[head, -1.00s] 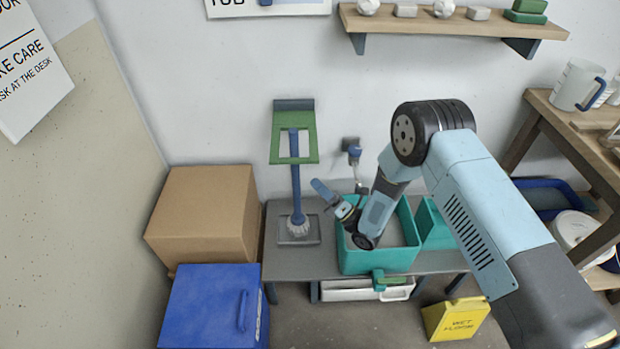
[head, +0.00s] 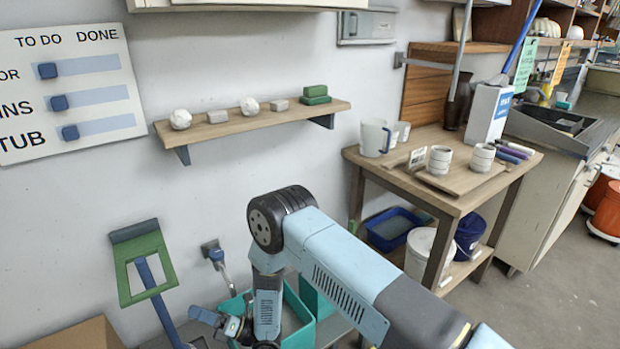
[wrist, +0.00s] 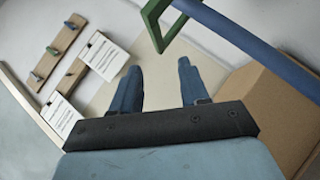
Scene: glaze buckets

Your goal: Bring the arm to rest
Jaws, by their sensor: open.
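My arm reaches across the lower middle of the head view, bent at the elbow, with its forearm hanging down over the teal tub (head: 297,338). My gripper (head: 205,322) is at the bottom, by the tub's left side. The wrist view shows my gripper (wrist: 158,80) with its two blue fingers spread apart and nothing between them. The lower part of the tub is cut off by the frame edge.
A green-framed tool with a blue handle (head: 146,258) stands left of my gripper. A cardboard box (head: 80,335) is at lower left. A wall shelf (head: 255,120) is above, and a wooden table (head: 395,160) with mugs stands right. Open floor (head: 545,300) lies at lower right.

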